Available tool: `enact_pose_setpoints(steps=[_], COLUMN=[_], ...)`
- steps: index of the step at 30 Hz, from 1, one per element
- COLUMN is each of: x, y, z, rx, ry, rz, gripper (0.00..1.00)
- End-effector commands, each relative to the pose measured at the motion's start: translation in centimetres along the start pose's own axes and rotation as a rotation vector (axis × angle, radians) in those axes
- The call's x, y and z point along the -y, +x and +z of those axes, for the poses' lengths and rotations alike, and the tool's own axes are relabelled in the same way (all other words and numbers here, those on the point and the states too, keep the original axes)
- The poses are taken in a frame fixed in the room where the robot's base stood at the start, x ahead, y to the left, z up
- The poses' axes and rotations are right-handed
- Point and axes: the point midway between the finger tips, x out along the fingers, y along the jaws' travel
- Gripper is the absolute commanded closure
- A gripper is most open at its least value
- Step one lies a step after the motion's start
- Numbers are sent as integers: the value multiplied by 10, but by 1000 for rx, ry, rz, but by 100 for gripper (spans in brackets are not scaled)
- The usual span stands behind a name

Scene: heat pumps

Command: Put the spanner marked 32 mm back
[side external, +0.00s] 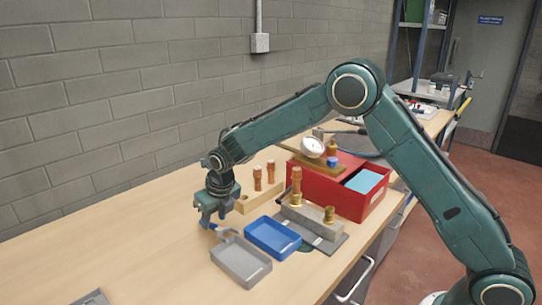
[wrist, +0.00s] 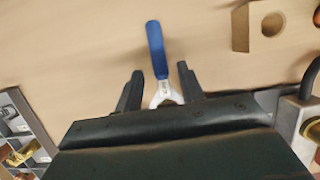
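A spanner with a blue handle (wrist: 157,48) and a pale metal open jaw (wrist: 165,95) shows in the wrist view. It lies over the bare table, with the jaw end towards my gripper (wrist: 160,72). My gripper's two fingers stand apart, one on each side of the spanner, with visible gaps to it. The size marking is too small to read. In the side view my gripper (side external: 212,212) is low over the table, left of the trays, and a bit of blue shows under it.
A grey tray (side external: 241,264) and a blue tray (side external: 273,238) stand right of my gripper. A wooden block (side external: 256,200) with copper fittings stands behind. A red box (side external: 345,201) and a grey valve block (side external: 315,222) are further right.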

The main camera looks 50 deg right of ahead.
Motion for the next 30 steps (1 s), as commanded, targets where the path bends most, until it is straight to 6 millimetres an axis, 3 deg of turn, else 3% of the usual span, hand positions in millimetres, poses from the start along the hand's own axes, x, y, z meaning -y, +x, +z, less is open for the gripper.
enact_pose_setpoints(steps=[18,24,30], x=[0,0,0], y=[-91,-110,-117], z=[0,0,0], rx=[1,1,-1], ry=[-1,-1,-1], rz=[1,0,0], gripper=[61,61,61])
